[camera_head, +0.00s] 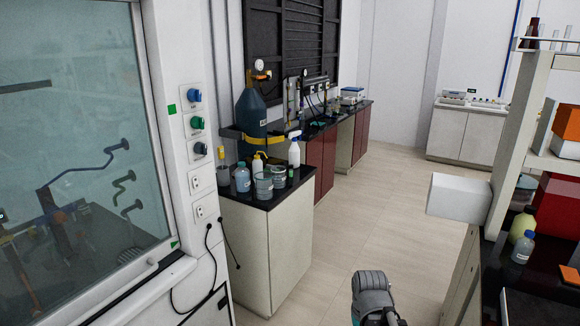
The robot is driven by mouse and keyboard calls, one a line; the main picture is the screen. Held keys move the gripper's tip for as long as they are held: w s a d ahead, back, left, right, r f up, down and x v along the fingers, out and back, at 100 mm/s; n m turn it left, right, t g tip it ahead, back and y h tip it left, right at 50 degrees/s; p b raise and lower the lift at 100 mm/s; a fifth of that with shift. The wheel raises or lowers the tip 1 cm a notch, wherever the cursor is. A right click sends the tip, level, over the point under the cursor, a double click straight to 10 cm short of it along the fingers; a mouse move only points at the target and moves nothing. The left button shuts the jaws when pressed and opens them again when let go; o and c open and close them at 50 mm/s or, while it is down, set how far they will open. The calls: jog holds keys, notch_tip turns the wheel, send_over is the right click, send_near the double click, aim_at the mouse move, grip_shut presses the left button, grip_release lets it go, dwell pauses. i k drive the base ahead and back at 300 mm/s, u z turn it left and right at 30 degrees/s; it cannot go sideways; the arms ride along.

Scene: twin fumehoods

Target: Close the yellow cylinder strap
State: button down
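A dark blue gas cylinder (250,112) stands upright at the back, behind the small cabinet beside the fumehood. The yellow strap (262,141) runs across the front of the cylinder at a dark bracket. At this size I cannot tell whether the strap is fastened or loose. A grey part of my arm shows at the bottom edge, right of centre, far from the cylinder and apart from it. My gripper's fingers do not show.
A small cabinet (252,245) with a dark top holds several bottles and containers, including a white spray bottle (294,151), in front of the cylinder. The fumehood (160,30) is at the left. A shelf unit (513,120) stands at the right. The middle floor (375,210) is clear.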

aim_at(277, 140)
jog(key=i, duration=2.5)
jog(key=z, duration=0.8)
jog(key=i, duration=0.8)
